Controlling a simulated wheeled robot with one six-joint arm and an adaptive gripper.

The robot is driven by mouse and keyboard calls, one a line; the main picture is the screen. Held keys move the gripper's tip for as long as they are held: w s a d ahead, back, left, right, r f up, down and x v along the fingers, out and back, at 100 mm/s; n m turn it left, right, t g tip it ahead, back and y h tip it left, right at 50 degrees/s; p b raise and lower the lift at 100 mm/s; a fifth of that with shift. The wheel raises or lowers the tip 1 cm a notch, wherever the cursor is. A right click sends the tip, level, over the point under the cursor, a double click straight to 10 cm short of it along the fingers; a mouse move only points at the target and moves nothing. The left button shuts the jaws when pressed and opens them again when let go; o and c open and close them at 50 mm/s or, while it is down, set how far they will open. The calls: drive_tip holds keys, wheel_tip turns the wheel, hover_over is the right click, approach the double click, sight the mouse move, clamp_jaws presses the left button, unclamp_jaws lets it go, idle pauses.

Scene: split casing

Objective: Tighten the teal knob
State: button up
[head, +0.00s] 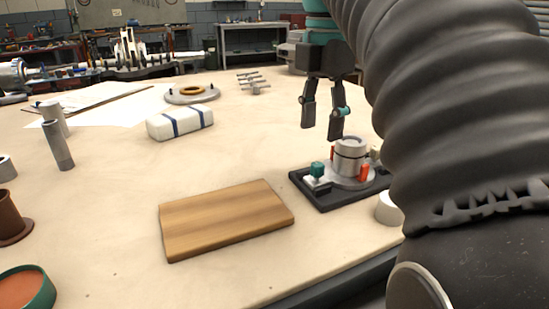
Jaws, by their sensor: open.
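The teal knob (317,169) sits at the left front part of a dark base plate (333,201), on a small light bracket. A round metal casing (350,158) with a flange stands on the same plate, with red-orange upright parts (364,173) beside it. My gripper (322,132) is open, pointing down, its fingers apart with nothing visible between them. It appears above and behind the knob and casing in the picture, not touching the knob. A small teal spot shows at its right finger. The casing's right side is partly hidden by my arm.
A wooden board (226,218) lies in front left of the plate. A white, blue-striped bundle (180,122) and a round flange (192,93) lie farther back. Grey cylinders (58,146) stand at left. A white cylinder (389,208) is right of the plate. Open tabletop lies between bundle and plate.

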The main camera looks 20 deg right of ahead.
sight(318, 164)
wheel_tip(318, 164, down, 7)
drive_tip(key=shift+f+b, duration=0.2)
drive_tip(key=shift+b, duration=0.5)
clamp_jaws()
